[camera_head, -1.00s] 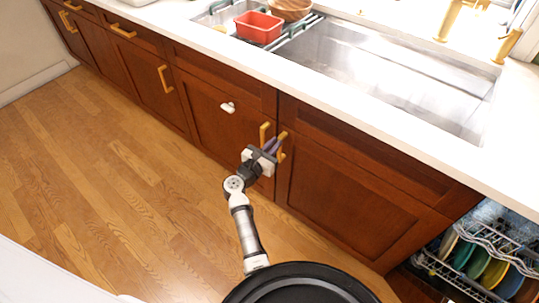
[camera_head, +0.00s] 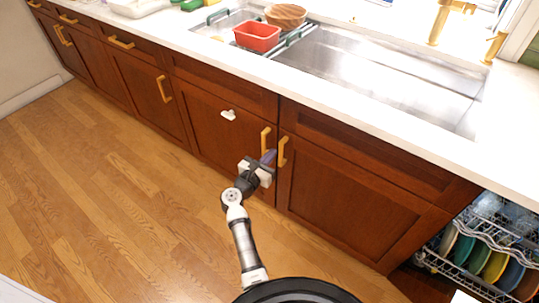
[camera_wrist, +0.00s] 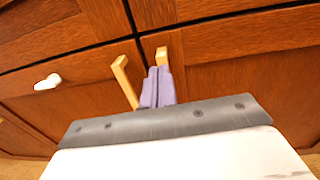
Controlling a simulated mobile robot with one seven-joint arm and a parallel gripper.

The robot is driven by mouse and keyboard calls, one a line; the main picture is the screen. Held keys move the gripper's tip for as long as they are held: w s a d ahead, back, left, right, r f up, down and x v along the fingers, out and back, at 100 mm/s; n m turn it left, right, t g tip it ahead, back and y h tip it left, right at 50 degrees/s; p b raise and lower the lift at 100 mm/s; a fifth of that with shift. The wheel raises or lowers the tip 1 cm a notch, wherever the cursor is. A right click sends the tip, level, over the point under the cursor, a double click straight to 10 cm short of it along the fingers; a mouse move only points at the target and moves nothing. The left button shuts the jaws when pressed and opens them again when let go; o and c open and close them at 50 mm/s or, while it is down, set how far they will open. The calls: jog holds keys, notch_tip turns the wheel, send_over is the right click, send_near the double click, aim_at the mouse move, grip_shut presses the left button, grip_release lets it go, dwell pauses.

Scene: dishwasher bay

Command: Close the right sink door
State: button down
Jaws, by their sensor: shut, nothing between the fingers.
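The right sink door (camera_head: 352,197) is a red-brown wooden panel under the sink, with a gold handle (camera_head: 283,150) near its left edge. It looks flush with the cabinet front, though I cannot rule out a small gap. The left sink door (camera_head: 215,135) beside it looks shut and has its own gold handle (camera_head: 265,140). My gripper (camera_head: 268,158) is shut and empty in front of the seam between the doors. In the wrist view its purple fingers (camera_wrist: 158,85) point at the seam, between the left door's handle (camera_wrist: 124,82) and the right door's handle (camera_wrist: 161,55), which they partly hide.
An open dishwasher rack (camera_head: 480,250) with several plates is at the lower right. The white counter (camera_head: 345,88) holds the sink basin (camera_head: 375,70), a red tub (camera_head: 256,37) and a wooden bowl (camera_head: 285,15). A white fitting (camera_head: 228,115) is on the left door. The wooden floor (camera_head: 110,200) at left is clear.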

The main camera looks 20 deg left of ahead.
jog(key=b+v, duration=0.2)
jog(key=v, duration=0.8)
jog(key=shift+s+a, duration=0.15)
jog(key=shift+a, duration=0.3)
